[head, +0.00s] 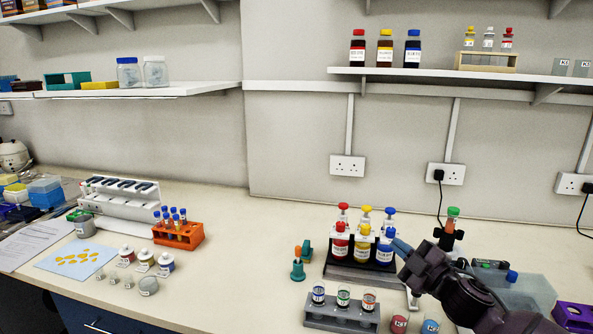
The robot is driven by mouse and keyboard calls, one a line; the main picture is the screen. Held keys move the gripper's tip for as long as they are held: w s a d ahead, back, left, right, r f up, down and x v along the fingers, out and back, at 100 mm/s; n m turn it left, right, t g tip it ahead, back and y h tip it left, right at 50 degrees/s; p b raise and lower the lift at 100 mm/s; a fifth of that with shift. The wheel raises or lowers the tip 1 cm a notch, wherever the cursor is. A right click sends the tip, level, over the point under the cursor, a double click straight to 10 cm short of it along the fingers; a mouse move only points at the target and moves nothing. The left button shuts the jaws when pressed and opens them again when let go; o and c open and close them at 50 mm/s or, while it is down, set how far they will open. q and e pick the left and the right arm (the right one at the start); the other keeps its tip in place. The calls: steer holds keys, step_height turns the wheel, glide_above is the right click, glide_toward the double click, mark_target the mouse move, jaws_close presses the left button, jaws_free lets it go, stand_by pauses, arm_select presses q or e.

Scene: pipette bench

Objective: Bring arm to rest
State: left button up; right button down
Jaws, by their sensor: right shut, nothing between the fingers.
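My right arm comes in from the lower right over the bench. My right gripper (401,248) is shut and empty, its bluish fingertips pointing up and left. The tips are beside the blue-capped bottle (385,247) at the right end of a dark stand (345,270); I cannot tell whether they touch it. A red-capped bottle (340,242) and a yellow-capped bottle (362,245) stand in the same row. My left gripper is not in view.
A grey rack (341,319) with three vials stands in front. A translucent tray (528,290) and purple rack (572,318) are at the right. An orange tube rack (178,238) stands left. The bench between is mostly clear. A shelf (450,75) hangs above.

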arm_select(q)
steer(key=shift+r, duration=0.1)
arm_select(e)
steer(key=s+d+f+m+g+h, duration=0.2)
steer(key=s+f+m+h, duration=0.3)
steer(key=s+f, duration=1)
steer(key=s+d+f+m+g+h, duration=0.3)
steer(key=s+f+m+h, duration=0.2)
steer(key=s+f+m, duration=0.6)
steer(key=s+f, duration=0.4)
steer(key=s, duration=0.2)
steer(key=shift+s, duration=0.15)
